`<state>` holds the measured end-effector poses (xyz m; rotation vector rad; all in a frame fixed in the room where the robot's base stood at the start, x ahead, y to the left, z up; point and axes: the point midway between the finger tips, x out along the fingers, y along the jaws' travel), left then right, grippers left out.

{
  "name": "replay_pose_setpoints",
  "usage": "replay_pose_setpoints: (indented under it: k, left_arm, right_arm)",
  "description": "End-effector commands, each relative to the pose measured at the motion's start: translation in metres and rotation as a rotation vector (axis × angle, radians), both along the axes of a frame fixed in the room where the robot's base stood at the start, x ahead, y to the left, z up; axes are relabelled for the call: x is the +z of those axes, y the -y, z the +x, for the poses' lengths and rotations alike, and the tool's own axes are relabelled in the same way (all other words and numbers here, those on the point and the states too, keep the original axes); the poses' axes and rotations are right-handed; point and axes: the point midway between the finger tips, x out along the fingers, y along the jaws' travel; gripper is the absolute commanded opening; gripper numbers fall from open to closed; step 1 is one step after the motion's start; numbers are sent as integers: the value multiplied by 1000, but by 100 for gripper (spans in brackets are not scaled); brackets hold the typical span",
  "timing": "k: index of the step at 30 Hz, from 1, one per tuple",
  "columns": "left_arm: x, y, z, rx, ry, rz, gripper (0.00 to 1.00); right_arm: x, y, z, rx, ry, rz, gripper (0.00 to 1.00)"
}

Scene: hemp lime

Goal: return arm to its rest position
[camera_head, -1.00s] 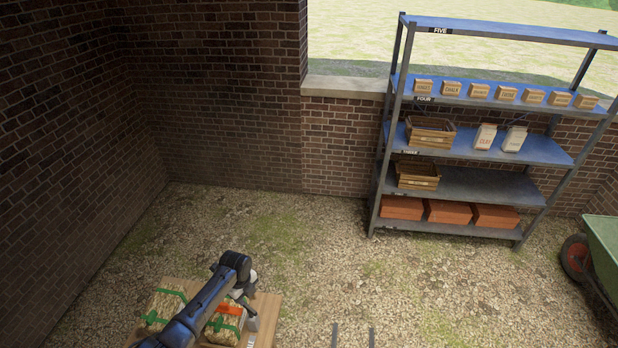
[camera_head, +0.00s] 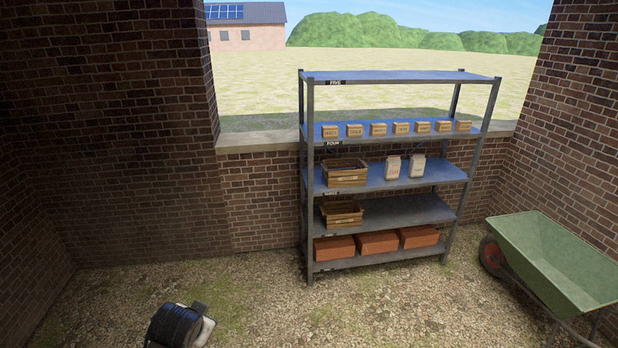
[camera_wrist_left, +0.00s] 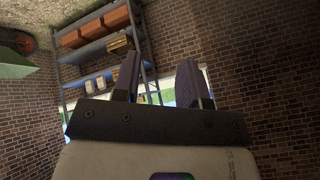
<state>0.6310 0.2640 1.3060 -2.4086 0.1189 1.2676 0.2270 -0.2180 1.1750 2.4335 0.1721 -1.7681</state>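In the left wrist view my left gripper (camera_wrist_left: 161,62) has its two dark fingers apart, with nothing between them. The wrist view looks past the fingers at the shelf and the brick wall, with the picture upside down. In the head view only a dark and white part of my left arm (camera_head: 180,326) shows at the bottom edge, left of centre. Its fingers cannot be made out there. My right arm and gripper are in neither view.
A metal shelf (camera_head: 308,205) with blue boards stands against the brick wall (camera_head: 262,195), holding small boxes, two bags, wooden crates and red blocks. A green wheelbarrow (camera_head: 548,250) stands at the right. The gravel floor (camera_head: 300,310) before the shelf is clear.

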Motion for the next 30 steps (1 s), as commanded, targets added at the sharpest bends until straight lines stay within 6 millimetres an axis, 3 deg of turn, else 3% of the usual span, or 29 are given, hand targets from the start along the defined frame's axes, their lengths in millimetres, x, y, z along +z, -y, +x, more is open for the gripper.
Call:
replay_pose_setpoints:
  k: [3, 6, 11, 17, 21, 25, 30]
  left_arm:
    - [22, 22, -43, 36, 115, -71, 39]
    - [29, 33, -90, 38, 178, -108, 39]
    - [21, 41, -174, 50, 207, -165, 39]
    - [-22, 43, -266, 89, 82, -221, 39]
    - [-68, 43, -319, 127, -77, -231, 39]
    - [-95, 46, -361, 144, -190, -235, 39]
    - [-113, 46, -394, 155, -274, -232, 39]
  right_arm:
    - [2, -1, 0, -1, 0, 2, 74]
    - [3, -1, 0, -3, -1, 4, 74]
    - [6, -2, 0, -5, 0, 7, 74]
    - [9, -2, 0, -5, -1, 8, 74]
    - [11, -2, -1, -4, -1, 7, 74]
    - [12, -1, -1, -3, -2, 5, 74]
    - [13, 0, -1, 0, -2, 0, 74]
